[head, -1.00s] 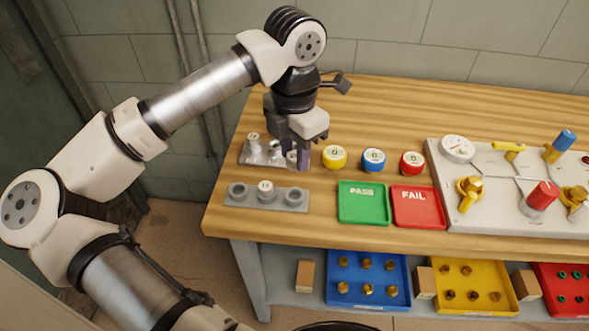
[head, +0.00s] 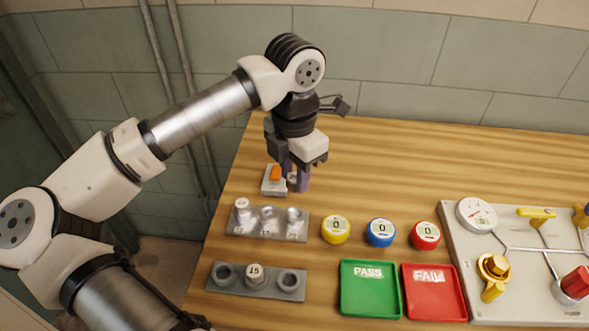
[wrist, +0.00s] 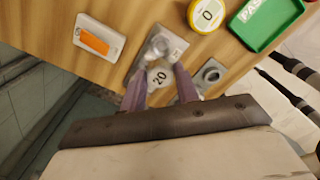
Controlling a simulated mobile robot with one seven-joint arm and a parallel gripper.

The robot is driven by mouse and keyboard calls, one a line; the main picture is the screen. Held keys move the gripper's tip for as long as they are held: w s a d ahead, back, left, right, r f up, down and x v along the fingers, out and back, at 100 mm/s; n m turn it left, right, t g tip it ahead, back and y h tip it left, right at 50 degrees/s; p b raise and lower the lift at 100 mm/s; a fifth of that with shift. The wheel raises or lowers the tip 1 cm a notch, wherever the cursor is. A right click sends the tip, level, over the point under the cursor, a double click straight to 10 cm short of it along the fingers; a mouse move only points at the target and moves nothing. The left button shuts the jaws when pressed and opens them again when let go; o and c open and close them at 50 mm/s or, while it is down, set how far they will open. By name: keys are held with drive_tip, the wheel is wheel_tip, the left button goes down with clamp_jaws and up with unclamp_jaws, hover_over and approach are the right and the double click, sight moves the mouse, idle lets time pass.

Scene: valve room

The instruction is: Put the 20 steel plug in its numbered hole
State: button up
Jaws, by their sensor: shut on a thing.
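The 20 steel plug (wrist: 160,76) is between the fingers of my gripper (wrist: 160,90) in the wrist view, its number facing the camera. In the head view my gripper (head: 294,180) is shut on the plug (head: 292,180), which is partly hidden by a finger. It appears raised above the back of the table, behind the rear grey rack (head: 250,229). The front grey block (head: 237,285) has an open hole at its left (head: 223,272) and right (head: 289,280). A plug marked 15 (head: 255,274) stands in its middle. I cannot read the hole numbers.
The rear rack bears a metal plug (head: 242,208) at its left. A pale block with an orange part (head: 276,172) lies behind it. Yellow (head: 335,229), blue and red round gauges, green PASS (head: 370,300) and red FAIL trays, and a valve panel (head: 470,255) stand to the right.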

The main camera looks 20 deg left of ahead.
drive_tip(key=shift+s+f, duration=0.2)
drive_tip(key=shift+f, duration=0.25)
wheel_tip(320, 180, down, 4)
drive_tip(key=b, duration=0.3)
drive_tip(key=shift+f, duration=0.2)
drive_tip(key=shift+f+b, duration=0.55)
drive_tip(key=shift+b, duration=0.85)
idle(0.7)
drive_tip(key=shift+f+b, duration=1.1)
drive_tip(key=shift+b, duration=0.65)
idle(1.2)
idle(0.4)
drive_tip(key=o, duration=1.2)
drive_tip(key=shift+c, duration=0.2)
